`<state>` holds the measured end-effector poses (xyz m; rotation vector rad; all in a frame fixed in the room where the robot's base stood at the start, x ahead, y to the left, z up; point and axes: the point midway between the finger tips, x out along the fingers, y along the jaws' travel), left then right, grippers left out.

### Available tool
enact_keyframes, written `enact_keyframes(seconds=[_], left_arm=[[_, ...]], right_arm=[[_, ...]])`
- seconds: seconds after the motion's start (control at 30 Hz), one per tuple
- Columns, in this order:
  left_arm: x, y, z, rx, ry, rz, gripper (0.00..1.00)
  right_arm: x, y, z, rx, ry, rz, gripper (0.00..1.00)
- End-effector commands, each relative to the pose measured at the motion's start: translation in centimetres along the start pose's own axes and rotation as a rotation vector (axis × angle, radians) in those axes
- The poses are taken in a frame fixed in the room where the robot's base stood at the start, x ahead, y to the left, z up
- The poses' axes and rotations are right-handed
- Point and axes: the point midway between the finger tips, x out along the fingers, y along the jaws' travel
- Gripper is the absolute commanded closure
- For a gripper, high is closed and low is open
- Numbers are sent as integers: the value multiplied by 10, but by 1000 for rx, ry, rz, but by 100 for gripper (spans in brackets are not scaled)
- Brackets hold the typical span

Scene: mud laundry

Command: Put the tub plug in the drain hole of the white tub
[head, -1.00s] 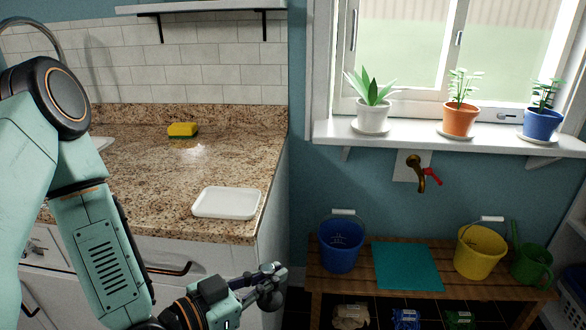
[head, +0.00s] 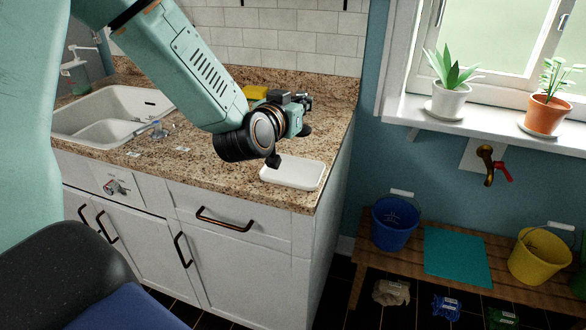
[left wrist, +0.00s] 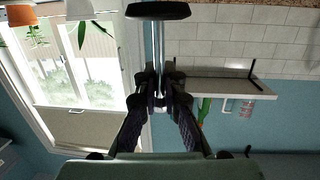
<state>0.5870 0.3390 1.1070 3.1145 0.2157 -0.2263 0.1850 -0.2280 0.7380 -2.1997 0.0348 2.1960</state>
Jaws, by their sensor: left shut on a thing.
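My left gripper (head: 301,104) is above the counter near its right end. In the left wrist view its fingers (left wrist: 160,88) are closed around a silver stem with a black disc (left wrist: 158,11) at its far end, which looks like the tub plug. In the head view a dark disc (head: 305,131) shows just below the gripper, apart from the counter. A white sink (head: 69,126), the only tub-like thing in view, is set in the counter at left. Its drain hole cannot be made out. My right gripper is not in view.
A white tray (head: 292,174) lies below the gripper at the counter's edge. A yellow sponge (head: 255,92) is partly hidden behind my arm. A small bluish item (head: 158,129) stands by the sink. A blue bucket (head: 395,222) stands on the bench at right.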

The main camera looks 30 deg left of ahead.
Motion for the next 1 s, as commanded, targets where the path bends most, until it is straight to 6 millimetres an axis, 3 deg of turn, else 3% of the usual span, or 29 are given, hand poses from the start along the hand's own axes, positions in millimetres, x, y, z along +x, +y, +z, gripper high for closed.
enact_keyframes(seconds=[0.17, 0.53, 0.8, 1.0], left_arm=[[6, -21, 16, -12, -5, -95, 100], [6, -22, 21, -12, -4, -98, 100], [12, -21, 62, -11, -7, -97, 100], [15, -22, 80, -11, -6, -97, 100]], right_arm=[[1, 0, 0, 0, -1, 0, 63], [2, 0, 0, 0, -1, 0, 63], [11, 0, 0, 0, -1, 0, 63], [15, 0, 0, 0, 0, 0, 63]])
